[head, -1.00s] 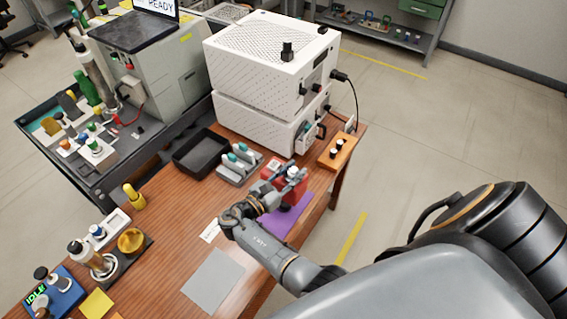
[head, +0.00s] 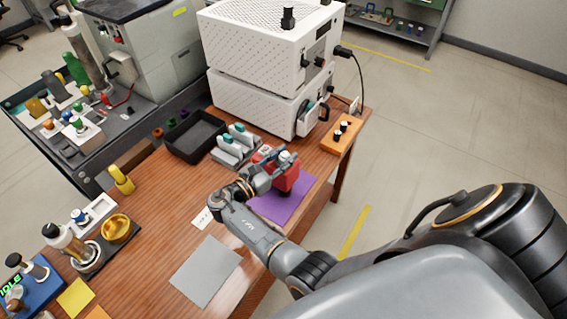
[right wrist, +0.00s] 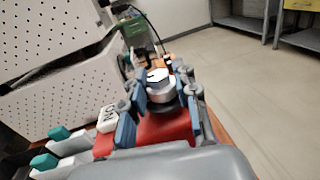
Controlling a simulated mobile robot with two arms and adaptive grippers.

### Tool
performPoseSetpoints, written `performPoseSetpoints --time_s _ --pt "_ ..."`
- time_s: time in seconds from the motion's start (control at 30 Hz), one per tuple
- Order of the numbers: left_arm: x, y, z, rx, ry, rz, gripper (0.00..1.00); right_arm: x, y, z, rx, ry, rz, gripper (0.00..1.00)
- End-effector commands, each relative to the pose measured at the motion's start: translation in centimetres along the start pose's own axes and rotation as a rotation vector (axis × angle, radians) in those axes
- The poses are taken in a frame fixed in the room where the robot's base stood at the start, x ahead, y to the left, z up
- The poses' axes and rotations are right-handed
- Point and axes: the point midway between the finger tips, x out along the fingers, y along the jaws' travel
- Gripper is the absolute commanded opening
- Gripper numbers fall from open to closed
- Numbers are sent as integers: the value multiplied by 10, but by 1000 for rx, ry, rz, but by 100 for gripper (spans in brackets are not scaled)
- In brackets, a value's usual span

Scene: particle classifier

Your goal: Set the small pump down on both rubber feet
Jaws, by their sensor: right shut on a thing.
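The small pump is a red block (head: 289,178) with a silver, white-topped round part, over the purple mat (head: 287,207). Its red body (right wrist: 165,128) and round part (right wrist: 158,87) also show in the right wrist view. My right gripper (head: 277,163) is shut on the pump. In the right wrist view, my gripper's blue-padded fingers (right wrist: 160,112) stand on either side of the round part. A dark part shows under the red body, but I cannot make out both rubber feet or whether they touch the mat. My left gripper is not in view.
Stacked white perforated boxes (head: 262,70) stand behind the pump. A grey rack with teal-topped items (head: 235,150), a black tray (head: 193,137) and an orange block with black knobs (head: 342,134) are nearby. A grey sheet (head: 206,270) lies in front. The table's right edge is close.

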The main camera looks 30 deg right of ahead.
Motion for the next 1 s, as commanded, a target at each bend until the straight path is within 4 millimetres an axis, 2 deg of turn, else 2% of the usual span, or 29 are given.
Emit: performPoseSetpoints --time_s 0.03,0.1,0.53,0.57,0.67,1.0 --pt "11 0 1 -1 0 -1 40 0 1 -9 5 -4 0 0" --pt "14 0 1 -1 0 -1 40 0 1 -12 5 -4 1 0" --pt "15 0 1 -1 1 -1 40 0 1 -14 5 -5 1 0" --pt "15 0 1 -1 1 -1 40 0 0 -16 1 -1 0 32" --pt "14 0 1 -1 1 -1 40 0 0 -16 1 -1 0 52" --pt "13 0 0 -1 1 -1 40 0 0 -14 1 -1 0 54"
